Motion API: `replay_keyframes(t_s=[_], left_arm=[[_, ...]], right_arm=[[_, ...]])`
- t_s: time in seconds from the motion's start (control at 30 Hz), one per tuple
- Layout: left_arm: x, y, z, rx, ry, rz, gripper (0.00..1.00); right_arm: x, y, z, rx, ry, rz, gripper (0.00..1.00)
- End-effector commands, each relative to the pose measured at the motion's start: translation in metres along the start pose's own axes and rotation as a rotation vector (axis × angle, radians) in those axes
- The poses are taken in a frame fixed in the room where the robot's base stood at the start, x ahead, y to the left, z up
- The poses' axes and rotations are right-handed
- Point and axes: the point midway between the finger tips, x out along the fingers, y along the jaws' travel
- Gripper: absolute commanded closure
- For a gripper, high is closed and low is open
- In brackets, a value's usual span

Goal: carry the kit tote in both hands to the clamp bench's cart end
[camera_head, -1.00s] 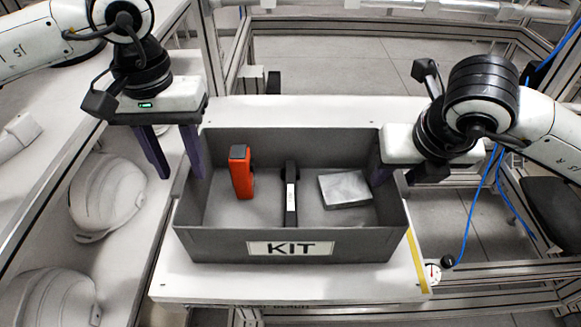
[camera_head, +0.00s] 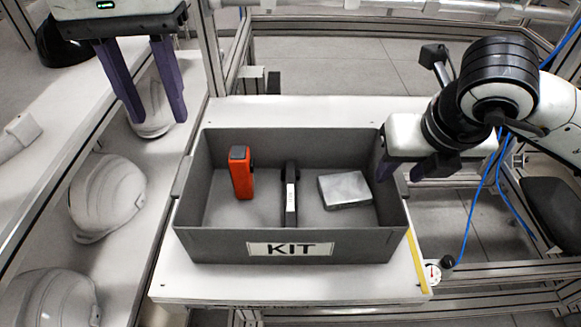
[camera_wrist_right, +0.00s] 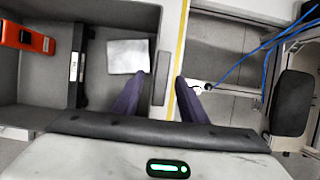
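The grey kit tote (camera_head: 212,246), with a KIT label on its front wall, sits level on a white tabletop (camera_head: 300,285). It also shows in the right wrist view (camera_wrist_right: 118,14). My left gripper (camera_head: 156,112) is open and empty, raised above and left of the tote, clear of its left wall. My right gripper (camera_head: 402,174) is at the tote's right wall. In the right wrist view my right gripper (camera_wrist_right: 160,100) is open, with one finger on the inner side of that wall and one outside. Contact with the wall cannot be told.
The tote holds an orange tool (camera_head: 242,176), a black item with a white label (camera_head: 290,200) and a silver block (camera_head: 345,189). White helmet shells (camera_head: 107,195) lie along the left. A yellow strip (camera_head: 416,262), a gauge (camera_head: 433,271) and blue hoses (camera_head: 476,205) are at the right.

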Motion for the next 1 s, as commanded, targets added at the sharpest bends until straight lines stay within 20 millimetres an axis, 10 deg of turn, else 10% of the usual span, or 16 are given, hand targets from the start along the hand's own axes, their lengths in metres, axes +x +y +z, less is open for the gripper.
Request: replay_keyframes(t_s=[0.43, 1.0], left_arm=[[0.001, 0.0, 0.0, 0.0, 0.0, 0.0, 0.61], [0.001, 0.0, 0.0, -0.001, 0.0, 0.0, 0.61]], right_arm=[[-0.085, 0.001, 0.001, -0.001, -0.003, 0.001, 0.61], [-0.094, 0.0, 0.0, -0.001, 0.001, 0.0, 0.61]])
